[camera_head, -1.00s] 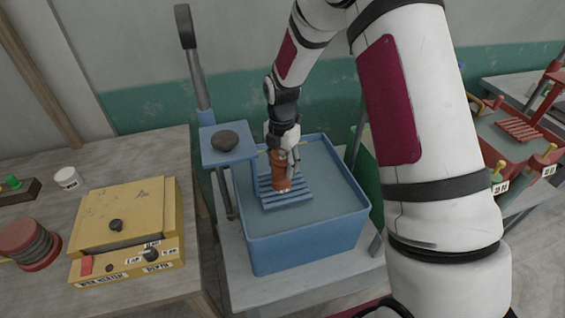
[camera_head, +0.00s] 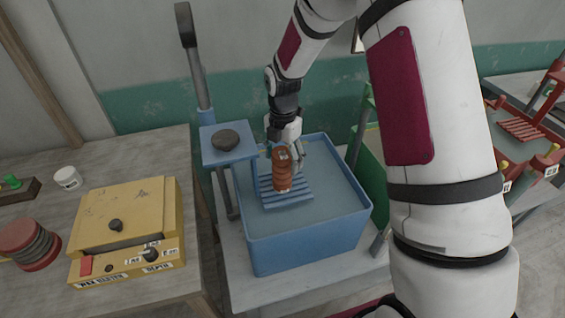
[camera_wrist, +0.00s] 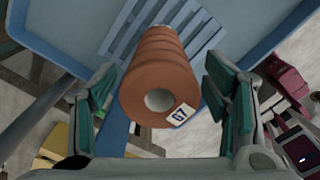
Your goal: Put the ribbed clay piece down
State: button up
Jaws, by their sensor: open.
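The ribbed clay piece (camera_head: 282,170) is a reddish-brown ribbed cylinder with a hole in its end. It stands on the slatted blue rack (camera_head: 288,202) in the blue basin (camera_head: 305,240). In the wrist view the clay piece (camera_wrist: 158,82) shows its holed end and a white label reading "67" or similar. My gripper (camera_head: 286,152) is at the piece's upper part. In the wrist view my gripper's green-padded fingers (camera_wrist: 160,105) are spread on both sides of the piece, with a gap on each side.
A blue stand with a dark lump (camera_head: 225,140) rises at the basin's left, beside a tall lever (camera_head: 195,65). A red rack stands far right.

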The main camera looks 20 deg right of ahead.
jog(key=s+r+m+t+b, duration=0.1)
jog(key=s+r+m, duration=0.1)
jog(key=r, duration=0.6)
jog(key=s+r+m+b, duration=0.1)
jog(key=s+r+m, duration=0.15)
jog(key=r, duration=0.65)
jog(key=s+d+r+m+t, duration=0.1)
jog(key=s+r+m, duration=0.3)
jog(key=s+m, duration=0.6)
jog(key=s+r+m+t, duration=0.3)
jog(key=s+r+m, duration=0.2)
jog(key=s+m, duration=0.6)
jog(key=shift+s+d+r+t, duration=0.2)
jog(key=shift+s+d+t, duration=0.1)
jog(key=shift+s+d, duration=0.15)
